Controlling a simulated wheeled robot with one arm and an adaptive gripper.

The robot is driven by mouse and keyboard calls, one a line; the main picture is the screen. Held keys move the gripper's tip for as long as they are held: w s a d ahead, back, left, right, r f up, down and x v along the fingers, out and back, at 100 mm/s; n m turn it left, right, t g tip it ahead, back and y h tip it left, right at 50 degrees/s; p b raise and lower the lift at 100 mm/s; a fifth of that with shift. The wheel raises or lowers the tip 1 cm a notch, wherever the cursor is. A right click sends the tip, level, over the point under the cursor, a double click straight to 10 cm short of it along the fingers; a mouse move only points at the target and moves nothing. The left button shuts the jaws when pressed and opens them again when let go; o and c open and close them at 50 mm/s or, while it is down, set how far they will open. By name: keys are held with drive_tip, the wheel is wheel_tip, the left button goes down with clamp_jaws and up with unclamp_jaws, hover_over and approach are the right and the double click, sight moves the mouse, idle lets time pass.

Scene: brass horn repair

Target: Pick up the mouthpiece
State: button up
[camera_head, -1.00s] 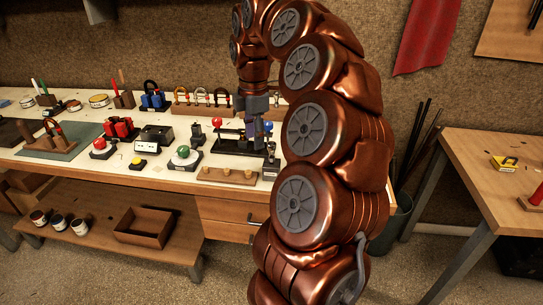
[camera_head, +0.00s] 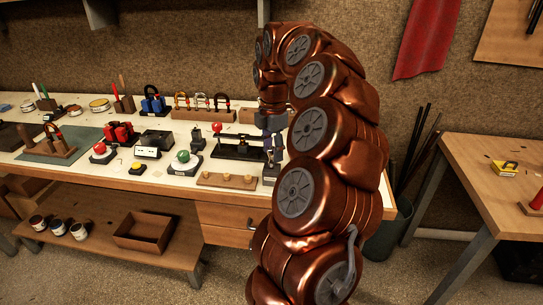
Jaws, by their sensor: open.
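I cannot make out a mouthpiece for certain; the things on the bench are small and some are behind my arm. A wooden strip (camera_head: 226,181) with several small pale knobs lies at the bench's front edge, left of my gripper. My gripper (camera_head: 271,153) points down over the right part of the workbench (camera_head: 105,176), beside a dark flat stand (camera_head: 238,152). It is open, and I see nothing held in it. Its fingertips are small and dark here, and their height above the bench is hard to tell.
A red ball on a post (camera_head: 216,129), a green ball on a base (camera_head: 183,157) and a black box (camera_head: 157,137) stand left of my gripper. A rack of colored-topped hoops (camera_head: 202,112) is behind. A second table (camera_head: 480,170) stands at the right. An open box (camera_head: 145,229) sits on the lower shelf.

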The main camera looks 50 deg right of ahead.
sight(272, 157)
drive_tip(key=shift+w+a+f+p, duration=0.15)
drive_tip(key=shift+f+p, duration=0.15)
drive_tip(key=shift+f, duration=1.5)
drive_tip(key=shift+c, duration=0.3)
clamp_jaws()
